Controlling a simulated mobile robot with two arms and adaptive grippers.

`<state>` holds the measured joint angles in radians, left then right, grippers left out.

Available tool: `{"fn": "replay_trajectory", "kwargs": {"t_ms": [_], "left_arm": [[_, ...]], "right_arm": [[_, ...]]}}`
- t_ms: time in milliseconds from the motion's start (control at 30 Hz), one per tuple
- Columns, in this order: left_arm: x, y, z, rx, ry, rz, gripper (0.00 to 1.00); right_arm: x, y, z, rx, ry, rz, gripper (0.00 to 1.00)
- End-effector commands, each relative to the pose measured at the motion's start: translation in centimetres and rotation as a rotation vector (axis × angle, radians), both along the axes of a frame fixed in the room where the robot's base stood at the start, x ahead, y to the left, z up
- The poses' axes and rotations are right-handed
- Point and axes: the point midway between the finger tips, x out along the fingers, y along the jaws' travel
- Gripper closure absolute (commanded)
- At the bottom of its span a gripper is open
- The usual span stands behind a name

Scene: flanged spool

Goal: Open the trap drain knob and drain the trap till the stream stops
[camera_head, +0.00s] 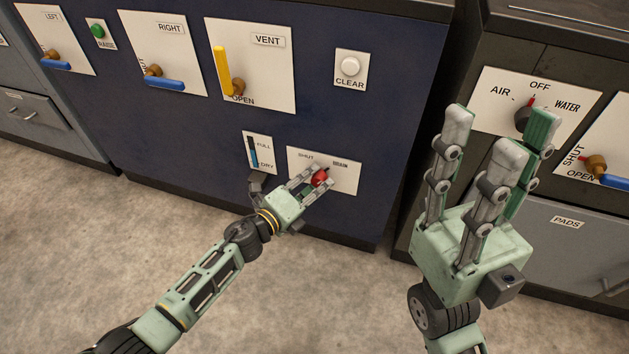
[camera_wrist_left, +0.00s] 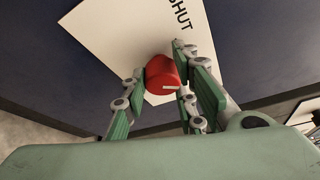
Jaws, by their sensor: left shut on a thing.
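The red trap drain knob (camera_head: 320,178) sits on a white plate (camera_head: 345,177) marked SHUT and DRAIN, low on the blue cabinet front. In the left wrist view the knob (camera_wrist_left: 162,74) is between my left fingers, with a pale pointer mark on its face. My left gripper (camera_head: 316,181) is shut on it. Left of the plate, a gauge (camera_head: 255,153) marked FULL and DRY has a blue column in its slot. My right gripper (camera_head: 490,140) is raised at the right, fingers apart and empty. No stream of water is visible.
Above are the yellow VENT lever (camera_head: 221,70), the CLEAR button (camera_head: 350,66), and the RIGHT valve's blue handle (camera_head: 165,84). An AIR/OFF/WATER selector (camera_head: 523,117) is on the dark cabinet behind my right gripper. The floor (camera_head: 320,290) in front is clear.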

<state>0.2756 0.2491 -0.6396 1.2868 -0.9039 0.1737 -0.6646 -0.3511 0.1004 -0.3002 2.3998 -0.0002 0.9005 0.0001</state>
Motion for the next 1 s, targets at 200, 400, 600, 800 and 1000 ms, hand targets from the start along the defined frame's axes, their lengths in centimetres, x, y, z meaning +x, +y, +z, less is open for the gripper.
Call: {"fn": "replay_trajectory", "kwargs": {"t_ms": [200, 400, 600, 800, 1000], "left_arm": [[-0.2, 0.3, -0.8, 0.013, 0.008, 0.003, 1.00], [-0.2, 0.3, -0.8, 0.012, 0.009, 0.005, 0.63], [-0.1, 0.2, -0.5, 0.007, 0.005, 0.003, 0.58], [-0.2, 0.3, -0.3, 0.004, 0.003, 0.003, 0.58], [-2.1, 1.9, 0.0, 0.006, 0.004, 0.002, 0.58]], "right_arm": [[0.0, 0.0, -0.1, 0.000, 0.000, 0.000, 0.60], [0.0, 0.0, -0.1, 0.000, 0.000, 0.000, 0.60], [0.0, 0.0, 0.0, 0.000, 0.000, 0.000, 0.60], [0.0, -0.1, 0.1, 0.002, -0.004, -0.001, 0.60], [0.0, 0.0, 0.0, 0.001, -0.002, -0.001, 0.60]]}}
